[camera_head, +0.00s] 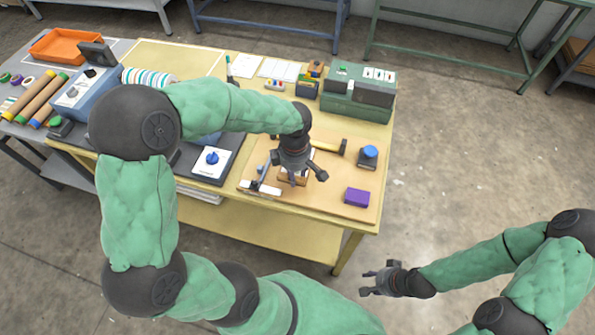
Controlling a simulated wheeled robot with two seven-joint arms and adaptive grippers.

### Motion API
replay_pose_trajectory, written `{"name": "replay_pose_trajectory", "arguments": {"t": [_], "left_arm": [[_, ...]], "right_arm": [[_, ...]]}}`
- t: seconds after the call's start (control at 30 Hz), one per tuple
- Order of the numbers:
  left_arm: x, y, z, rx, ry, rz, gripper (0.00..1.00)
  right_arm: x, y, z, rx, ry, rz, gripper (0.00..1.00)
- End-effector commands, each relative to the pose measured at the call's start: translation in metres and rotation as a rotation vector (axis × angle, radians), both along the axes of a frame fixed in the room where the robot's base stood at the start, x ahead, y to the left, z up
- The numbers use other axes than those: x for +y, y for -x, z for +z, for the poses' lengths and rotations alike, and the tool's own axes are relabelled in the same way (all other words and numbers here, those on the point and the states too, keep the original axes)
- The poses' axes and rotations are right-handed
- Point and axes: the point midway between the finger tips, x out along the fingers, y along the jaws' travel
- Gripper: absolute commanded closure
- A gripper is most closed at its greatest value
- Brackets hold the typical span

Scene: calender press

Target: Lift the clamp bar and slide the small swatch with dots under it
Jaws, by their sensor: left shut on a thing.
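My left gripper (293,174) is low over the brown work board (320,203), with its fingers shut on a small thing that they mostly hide. A brown and pale edge shows below the fingers; I cannot tell whether it belongs to the clamp bar or a swatch. A white strip (262,189) with small dark parts lies on the board just left of the gripper. The swatch with dots cannot be made out. My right gripper (370,282) is open and empty, off the table over the floor at the lower right.
A purple block (357,197) and a blue-knobbed dark piece (369,157) stand on the board's right side, with a yellow-and-black tool (329,147) behind. A green machine box (358,93) is at the back right. My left arm covers the table's middle.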

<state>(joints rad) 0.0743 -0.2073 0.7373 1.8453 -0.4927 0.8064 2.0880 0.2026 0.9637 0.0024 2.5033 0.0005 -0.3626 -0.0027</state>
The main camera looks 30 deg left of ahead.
Motion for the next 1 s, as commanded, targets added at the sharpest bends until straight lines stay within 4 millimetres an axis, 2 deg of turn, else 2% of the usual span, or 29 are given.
{"name": "replay_pose_trajectory", "arguments": {"t": [0.6,1.0], "left_arm": [[0.003,-0.012,-0.041,0.001,0.0,-0.003,1.0],[0.003,-0.015,-0.046,0.0,0.0,-0.003,1.0]], "right_arm": [[0.0,0.0,-0.027,0.0,0.0,0.0,0.6],[0.0,0.0,-0.029,0.0,0.0,0.0,0.6]]}}
